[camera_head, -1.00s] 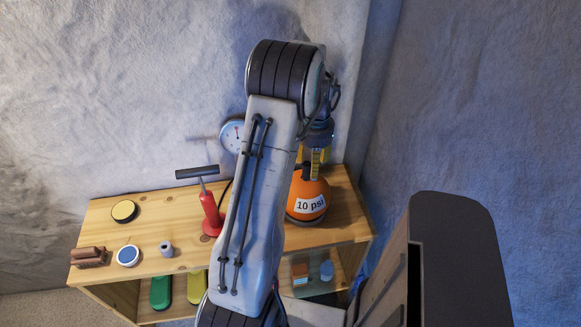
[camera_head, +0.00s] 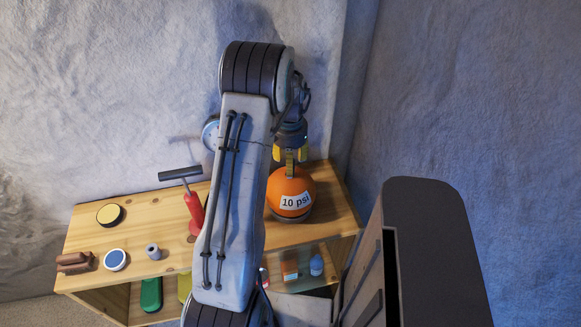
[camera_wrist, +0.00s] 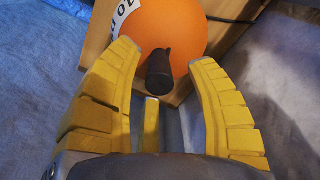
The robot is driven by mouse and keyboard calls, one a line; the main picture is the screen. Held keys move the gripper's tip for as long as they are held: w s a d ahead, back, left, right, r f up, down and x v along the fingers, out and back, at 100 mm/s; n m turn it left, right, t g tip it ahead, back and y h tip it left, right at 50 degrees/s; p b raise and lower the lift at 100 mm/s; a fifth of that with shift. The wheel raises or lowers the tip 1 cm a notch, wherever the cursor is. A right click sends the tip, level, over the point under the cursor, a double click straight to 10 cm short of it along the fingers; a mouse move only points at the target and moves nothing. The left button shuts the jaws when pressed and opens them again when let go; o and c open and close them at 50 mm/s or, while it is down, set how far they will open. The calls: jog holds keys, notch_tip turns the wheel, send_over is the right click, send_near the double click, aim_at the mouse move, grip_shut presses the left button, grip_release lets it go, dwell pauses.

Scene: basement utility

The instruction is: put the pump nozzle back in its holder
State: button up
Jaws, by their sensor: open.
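A dark nozzle (camera_wrist: 160,72) stands up from the top of an orange ball (camera_head: 291,196) labelled 10 psi. The ball (camera_wrist: 160,22) fills the top of the wrist view. My gripper (camera_wrist: 166,62) is open, with its yellow fingers spread on either side of the nozzle and a gap on both sides. In the head view my gripper (camera_head: 290,158) is just above the ball, and the nozzle is hard to make out there. A red pump (camera_head: 195,212) with a dark T-handle stands left of my arm. I cannot make out the nozzle's holder; my arm hides part of the pump area.
The wooden bench (camera_head: 150,215) also carries a yellow-topped tin (camera_head: 110,214), a blue-topped tin (camera_head: 115,260), a small grey cylinder (camera_head: 153,251) and a brown brush (camera_head: 74,262). A round gauge (camera_head: 210,133) is behind my arm. A dark panel (camera_head: 430,240) stands at the right.

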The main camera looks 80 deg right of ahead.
jog(key=shift+d+f+p, duration=0.1)
jog(key=shift+f+p, duration=0.25)
jog(key=shift+f, duration=1.7)
jog(key=shift+c, duration=0.6)
grip_shut()
